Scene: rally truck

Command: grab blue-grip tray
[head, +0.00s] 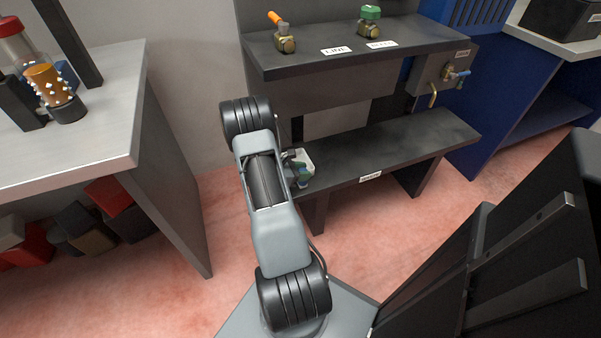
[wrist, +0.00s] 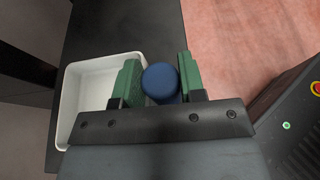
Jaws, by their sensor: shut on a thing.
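The white tray (wrist: 64,112) is at the left in the wrist view, with an empty inside. Its round blue grip (wrist: 160,82) sits between the two green fingers of my gripper (wrist: 158,70), which is shut on it. In the head view, a small part of the white tray (head: 306,157) shows beside my gripper (head: 299,172), at the left end of the low dark shelf. My arm hides the rest of the tray there. I cannot tell whether the tray rests on the shelf or is just above it.
The low dark shelf (head: 400,145) is otherwise bare. Above it, an upper shelf (head: 350,52) holds an orange-handled valve (head: 284,38) and a green-topped valve (head: 369,22). A grey workbench (head: 90,115) stands at left. Pinkish floor (head: 375,225) lies open in front of the shelf.

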